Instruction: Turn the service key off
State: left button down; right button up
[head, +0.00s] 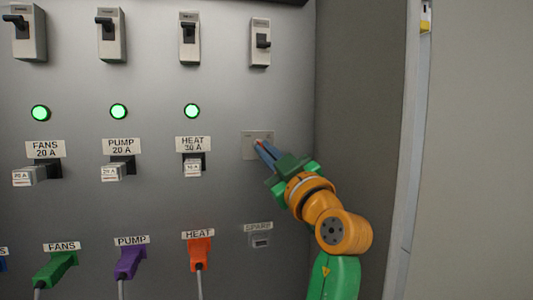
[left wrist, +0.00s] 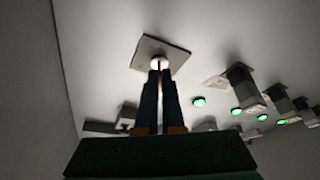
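The service key's square plate (head: 249,136) is on the grey panel, right of the HEAT breaker. It also shows in the left wrist view (left wrist: 150,48), with a pale round lock (left wrist: 159,63) at its middle. My left gripper (head: 261,145) reaches to this plate from the lower right. In the left wrist view its two dark fingers (left wrist: 160,72) are close together at the lock, with a thin gap between them. They appear shut on the key, which they mostly hide; its turn angle cannot be read. My right gripper is not in view.
Three lit green lamps, such as the HEAT lamp (head: 192,111), are left of the plate. The HEAT breaker (head: 193,165) is close by. A black-levered switch (head: 261,42) is above, the SPARE socket (head: 261,240) below. A side wall (head: 355,90) bounds the right.

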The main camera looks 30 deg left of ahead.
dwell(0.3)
pick_arm(q)
jog(key=c, duration=1)
grip_release()
jog(key=shift+c, duration=0.2)
jog(key=b+v, duration=0.4)
jog(key=v, duration=0.3)
